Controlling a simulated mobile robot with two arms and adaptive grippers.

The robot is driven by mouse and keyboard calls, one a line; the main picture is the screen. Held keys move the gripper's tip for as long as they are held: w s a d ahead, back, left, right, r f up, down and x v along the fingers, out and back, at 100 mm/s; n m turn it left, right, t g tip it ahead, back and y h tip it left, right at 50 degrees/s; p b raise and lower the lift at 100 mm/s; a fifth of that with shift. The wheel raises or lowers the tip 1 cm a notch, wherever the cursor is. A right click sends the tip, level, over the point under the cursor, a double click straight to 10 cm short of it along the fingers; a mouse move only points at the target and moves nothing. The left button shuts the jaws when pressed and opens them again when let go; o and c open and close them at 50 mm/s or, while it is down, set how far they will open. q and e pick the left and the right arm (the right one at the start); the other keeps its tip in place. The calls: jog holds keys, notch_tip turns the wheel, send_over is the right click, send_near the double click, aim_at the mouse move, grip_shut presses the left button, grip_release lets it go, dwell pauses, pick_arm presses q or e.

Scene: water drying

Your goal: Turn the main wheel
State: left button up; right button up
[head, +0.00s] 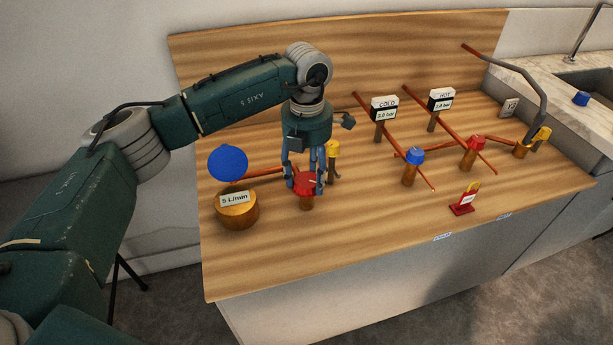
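The red wheel (306,185) sits on top of a short brown post at the left part of the wooden board, on the copper pipe. I take it to be the main wheel. My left gripper (304,188) points straight down over it, with a finger on either side of the wheel. The fingers look close to or touching its rim; I cannot tell whether they grip it. Part of the wheel is hidden behind the fingers. My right gripper does not show.
A yellow valve (333,149) is close behind. A blue wheel (414,155), another red wheel (476,142), COLD gauge (384,109) and HOT gauge (441,99) stand right.

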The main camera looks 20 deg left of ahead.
aim_at(307, 179)
pick_arm(q)
jog(key=shift+o, duration=1.3)
jog(key=shift+r, duration=0.1)
notch_tip(307, 179, up, 12)
